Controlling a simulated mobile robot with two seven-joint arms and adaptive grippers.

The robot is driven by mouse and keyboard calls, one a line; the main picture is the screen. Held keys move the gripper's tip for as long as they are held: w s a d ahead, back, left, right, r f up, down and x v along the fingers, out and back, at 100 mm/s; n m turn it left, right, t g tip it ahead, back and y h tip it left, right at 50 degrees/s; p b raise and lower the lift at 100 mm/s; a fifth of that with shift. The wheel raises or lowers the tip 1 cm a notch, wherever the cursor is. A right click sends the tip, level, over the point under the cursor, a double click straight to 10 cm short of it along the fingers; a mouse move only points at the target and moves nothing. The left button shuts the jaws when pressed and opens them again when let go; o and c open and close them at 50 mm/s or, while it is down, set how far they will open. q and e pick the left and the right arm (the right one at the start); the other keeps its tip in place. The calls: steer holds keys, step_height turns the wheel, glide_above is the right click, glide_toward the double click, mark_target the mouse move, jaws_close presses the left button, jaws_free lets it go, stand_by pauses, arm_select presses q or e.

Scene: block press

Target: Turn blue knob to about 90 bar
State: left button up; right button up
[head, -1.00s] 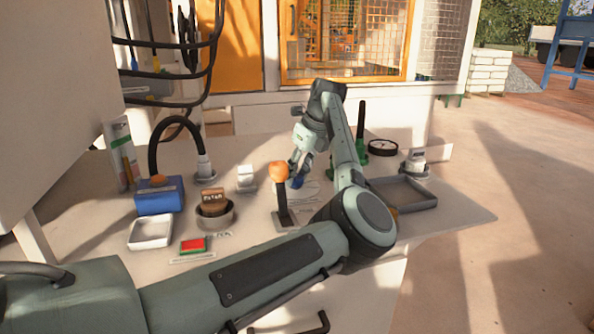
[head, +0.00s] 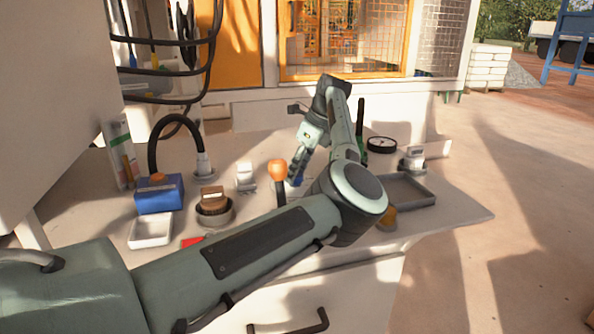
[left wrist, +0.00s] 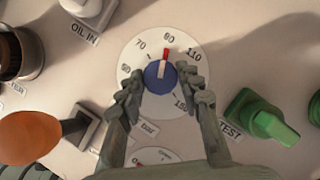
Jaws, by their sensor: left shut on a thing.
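The blue knob (left wrist: 160,77) sits at the centre of a round white dial (left wrist: 130,55) in the left wrist view. A white stripe on the knob and a red mark above it line up just right of the dial's top, toward a blurred number that could be 80 or 90. The 70 lies to the left of the mark and the 110 to the right. My left gripper (left wrist: 160,82) has one finger on each side of the knob and is shut on it. In the head view the gripper (head: 296,177) partly hides the blue knob (head: 298,183).
An orange-topped lever (head: 278,170) stands just left of the gripper. A green TEST valve (left wrist: 262,118) is right of the dial. A round gauge (head: 381,144), too small to read, and a grey tray (head: 418,204) are farther right. A blue box (head: 159,195) stands left.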

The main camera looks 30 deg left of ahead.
arm_select(q)
steer(key=o, duration=1.2)
steer(key=shift+c, duration=0.2)
steer(key=shift+r, duration=0.1)
steer(key=v, duration=1.2)
steer(key=shift+a, duration=0.1)
